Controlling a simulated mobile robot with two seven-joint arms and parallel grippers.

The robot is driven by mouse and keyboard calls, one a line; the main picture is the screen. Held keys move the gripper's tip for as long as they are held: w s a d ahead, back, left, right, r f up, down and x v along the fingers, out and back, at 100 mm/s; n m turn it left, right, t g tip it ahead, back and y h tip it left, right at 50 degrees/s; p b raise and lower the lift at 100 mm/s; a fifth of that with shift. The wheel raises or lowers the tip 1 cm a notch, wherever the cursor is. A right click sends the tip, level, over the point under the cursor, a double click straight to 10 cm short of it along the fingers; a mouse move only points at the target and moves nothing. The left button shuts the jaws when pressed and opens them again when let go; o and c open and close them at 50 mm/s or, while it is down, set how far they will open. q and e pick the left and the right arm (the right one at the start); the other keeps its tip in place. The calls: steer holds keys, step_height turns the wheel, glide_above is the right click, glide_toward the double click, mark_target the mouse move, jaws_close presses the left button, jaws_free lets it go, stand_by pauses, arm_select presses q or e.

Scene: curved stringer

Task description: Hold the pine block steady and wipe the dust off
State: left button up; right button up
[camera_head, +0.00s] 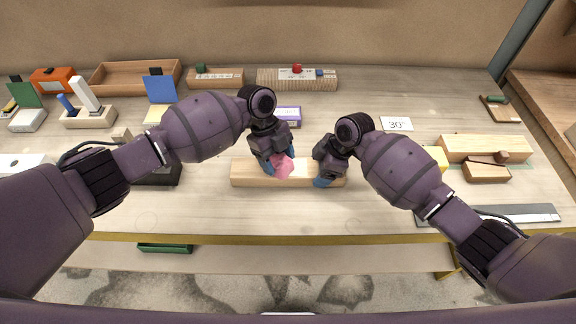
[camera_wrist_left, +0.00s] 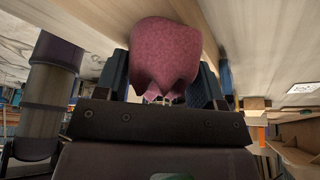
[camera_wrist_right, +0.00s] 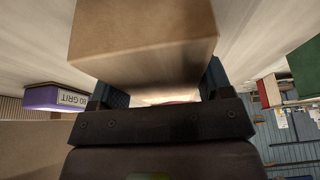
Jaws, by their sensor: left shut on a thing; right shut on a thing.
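The pine block (camera_head: 248,173) is a long pale bar lying on the workbench in front of me. My right gripper (camera_head: 323,180) is shut on its right end; in the right wrist view the block (camera_wrist_right: 145,40) fills the space between the fingers. My left gripper (camera_head: 277,165) is shut on a pink cloth (camera_head: 283,166), held at the middle of the block. The cloth (camera_wrist_left: 167,58) bulges out between the fingers in the left wrist view. The cloth appears to be at the block's top, but contact is partly hidden. I cannot make out dust on the block.
A purple-labelled 80 grit box (camera_wrist_right: 58,97) stands behind the block. A dark box (camera_head: 160,173) is to the left. A card marked 30° (camera_head: 396,124), a longer wood piece (camera_head: 485,148) and a metal rule (camera_head: 520,213) lie right. The bench's front edge (camera_head: 215,237) is near.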

arm_select(q)
steer(key=shift+d, duration=0.15)
steer(key=shift+d+r, duration=0.1)
steer(key=shift+d, duration=1.25)
steer(key=shift+a, duration=0.1)
steer(key=shift+a, duration=1.45)
steer(key=shift+d, duration=0.15)
steer(key=shift+d, duration=1.4)
steer(key=shift+a, duration=0.1)
steer(key=shift+a+f, duration=0.2)
steer(key=shift+a, duration=1.3)
